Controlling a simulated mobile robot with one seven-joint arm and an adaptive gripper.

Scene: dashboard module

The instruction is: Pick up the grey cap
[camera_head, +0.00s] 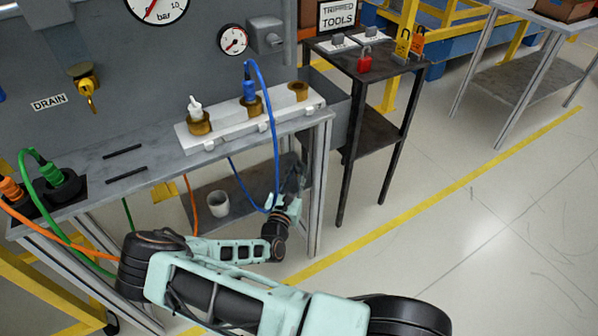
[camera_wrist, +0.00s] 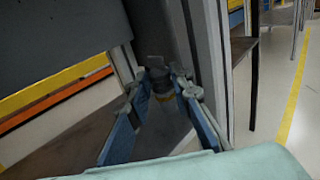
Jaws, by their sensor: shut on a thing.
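My gripper (camera_head: 290,183) is low beside the right end of the metal bench, near the lower shelf. In the wrist view its two fingers (camera_wrist: 161,84) are closed in on a small grey piece, which looks like the grey cap (camera_wrist: 158,76). A yellowish band shows just below the cap, between the fingers. I cannot tell whether the cap touches anything under it. In the head view the cap is hidden or too dark to make out by my gripper.
The bench (camera_head: 120,180) carries a white block (camera_head: 235,133) with brass fittings. A blue hose (camera_head: 274,130) hangs close to my gripper. A white cup (camera_head: 217,203) stands on the lower shelf. A dark tool table (camera_head: 385,75) with a red padlock (camera_head: 365,62) stands right. Open floor lies right.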

